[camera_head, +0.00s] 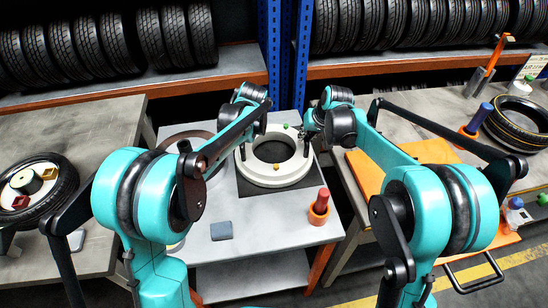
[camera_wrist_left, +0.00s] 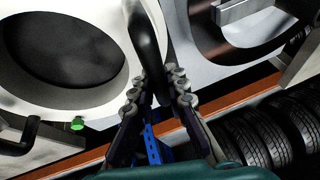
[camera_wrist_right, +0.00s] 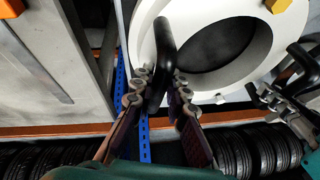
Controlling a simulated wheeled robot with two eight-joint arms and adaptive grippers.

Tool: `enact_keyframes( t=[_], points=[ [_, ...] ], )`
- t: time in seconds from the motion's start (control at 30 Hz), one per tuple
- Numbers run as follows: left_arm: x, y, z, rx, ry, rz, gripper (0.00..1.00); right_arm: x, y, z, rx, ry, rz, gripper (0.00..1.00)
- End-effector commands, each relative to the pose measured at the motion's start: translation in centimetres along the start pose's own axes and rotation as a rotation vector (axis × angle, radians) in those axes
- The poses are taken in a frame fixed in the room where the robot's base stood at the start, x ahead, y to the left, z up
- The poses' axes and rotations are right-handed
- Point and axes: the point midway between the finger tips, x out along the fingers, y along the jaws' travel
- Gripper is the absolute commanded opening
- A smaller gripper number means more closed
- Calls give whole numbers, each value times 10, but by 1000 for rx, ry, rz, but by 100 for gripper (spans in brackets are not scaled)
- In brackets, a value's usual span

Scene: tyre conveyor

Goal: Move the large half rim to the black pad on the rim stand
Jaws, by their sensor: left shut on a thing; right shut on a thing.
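The large half rim (camera_head: 245,172) is a thick white ring with black handles. It lies over the black pad (camera_head: 245,189) on the grey rim stand (camera_head: 275,235); I cannot tell whether it touches the pad. My right gripper (camera_head: 303,132) is at its far right side. In the right wrist view my right gripper (camera_wrist_right: 160,82) is shut on one black handle (camera_wrist_right: 165,45) of the rim (camera_wrist_right: 262,50). In the left wrist view my left gripper (camera_wrist_left: 158,85) is shut on another handle (camera_wrist_left: 146,40) of the rim (camera_wrist_left: 70,95). The left fingers are hidden in the head view.
A second, darker ring (camera_wrist_left: 205,40) lies beside the half rim. A red peg in an orange holder (camera_head: 319,210) and a grey-blue block (camera_head: 221,231) sit on the stand. Side tables hold a tyre (camera_head: 62,190) left and another (camera_head: 520,122) right. Tyre racks stand behind.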

Motion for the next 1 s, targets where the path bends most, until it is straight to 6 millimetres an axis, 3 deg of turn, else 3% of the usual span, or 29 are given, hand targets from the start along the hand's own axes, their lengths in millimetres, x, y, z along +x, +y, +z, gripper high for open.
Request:
enact_keyframes(
  t=[0.13,0.17,0.23,0.77,1.0],
  points=[
    [4,2,1,1,2,0,0,4,0,1,0,2,-2,0],
    [6,2,2,0,0,1,19,6,1,2,0,0,-1,19],
    [6,2,2,0,0,1,35,6,1,2,0,0,-1,35],
    [3,1,2,0,0,0,35,5,1,2,0,0,0,35],
    [-33,2,2,3,1,0,35,5,1,2,0,0,0,35]
  ],
)
